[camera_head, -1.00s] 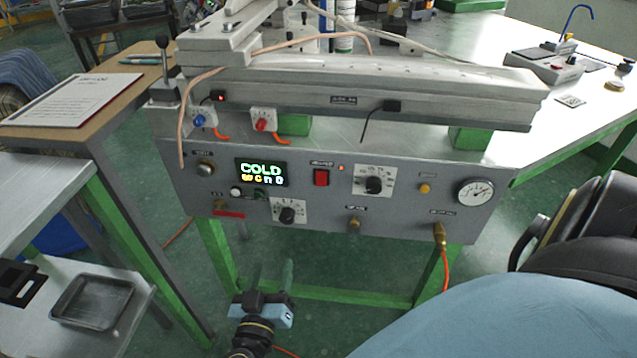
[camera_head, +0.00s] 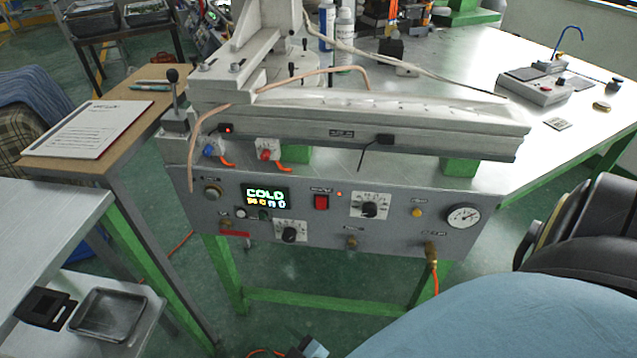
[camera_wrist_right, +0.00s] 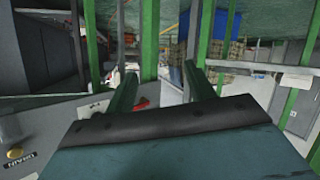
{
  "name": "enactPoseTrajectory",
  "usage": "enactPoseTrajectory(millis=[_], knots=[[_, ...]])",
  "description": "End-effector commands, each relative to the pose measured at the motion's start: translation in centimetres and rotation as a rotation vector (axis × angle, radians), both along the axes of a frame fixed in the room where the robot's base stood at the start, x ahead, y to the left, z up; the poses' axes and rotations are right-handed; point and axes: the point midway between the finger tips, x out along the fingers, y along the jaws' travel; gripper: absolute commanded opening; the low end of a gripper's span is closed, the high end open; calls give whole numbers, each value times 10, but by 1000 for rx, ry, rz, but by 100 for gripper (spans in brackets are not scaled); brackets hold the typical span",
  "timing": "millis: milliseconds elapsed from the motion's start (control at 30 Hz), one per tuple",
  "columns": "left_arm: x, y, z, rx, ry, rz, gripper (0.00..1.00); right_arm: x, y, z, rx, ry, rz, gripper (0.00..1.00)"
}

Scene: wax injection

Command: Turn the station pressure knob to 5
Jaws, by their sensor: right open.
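The grey station panel (camera_head: 330,238) faces me below the bench. It carries two black knobs on white scale plates: an upper right knob (camera_head: 369,210) and a lower left knob (camera_head: 289,235). Their labels and scale numbers are too small to read, so I cannot tell which is the pressure knob. A round gauge (camera_head: 463,216) is at the panel's right end. Only a blue-grey part of my right gripper (camera_head: 312,347) shows at the bottom edge, below and apart from the panel. In the right wrist view its green fingers (camera_wrist_right: 161,80) are spread with nothing between them. My left gripper is out of view.
A display (camera_head: 265,197) reads COLD, beside a red switch (camera_head: 321,202). A hose fitting (camera_head: 431,252) juts from the panel's lower right. Green frame legs (camera_head: 222,275) stand below. A side table with a paper (camera_head: 90,128) is at left. A blue rounded surface (camera_head: 490,315) fills the lower right.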

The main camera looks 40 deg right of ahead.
Motion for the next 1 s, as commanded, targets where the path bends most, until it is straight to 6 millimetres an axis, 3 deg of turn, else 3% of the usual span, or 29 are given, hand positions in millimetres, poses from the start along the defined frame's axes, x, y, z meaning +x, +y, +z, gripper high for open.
enactPoseTrajectory(millis=[300,600,1000], knots=[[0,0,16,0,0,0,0,-50,-12,-39,30,223,66,54],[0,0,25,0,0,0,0,-88,-24,-63,43,379,84,54],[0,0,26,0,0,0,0,-98,-27,-70,45,421,85,54]])
